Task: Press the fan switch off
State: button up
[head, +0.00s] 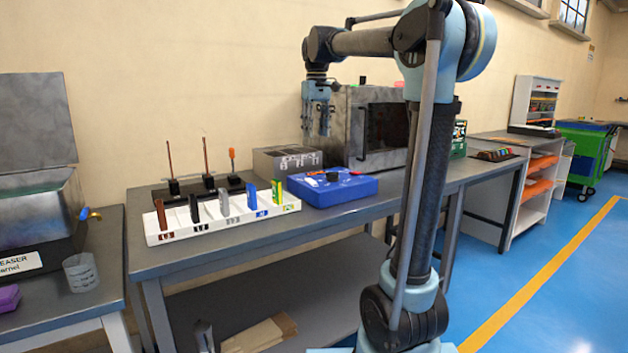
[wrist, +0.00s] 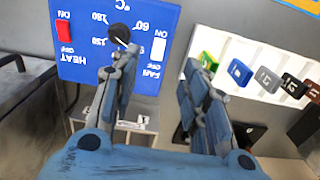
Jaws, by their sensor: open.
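The blue control box (head: 345,190) lies on the grey bench. In the wrist view its blue panel (wrist: 95,70) shows a white fan switch (wrist: 158,50) between ON and OFF labels, a red heat switch (wrist: 63,38) and a black knob (wrist: 120,33). I cannot tell which way the fan switch is set. My gripper (head: 318,133) hangs fingers down above the box's back left, apart from it. In the wrist view my gripper (wrist: 160,68) is open and empty, its fingers on either side of the fan switch in the picture; the left finger overlaps the panel near the knob.
A white rack (head: 185,233) with several coloured upright pieces stands left of the box. Behind it is a black stand (head: 195,190) with thin rods. A grey box (head: 287,161) and an oven-like machine (head: 383,128) stand behind. The bench front edge (head: 210,250) is clear.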

aim_at(314, 183)
jog(key=f, duration=1.7)
jog(key=shift+w+a, duration=0.3)
grip_shut()
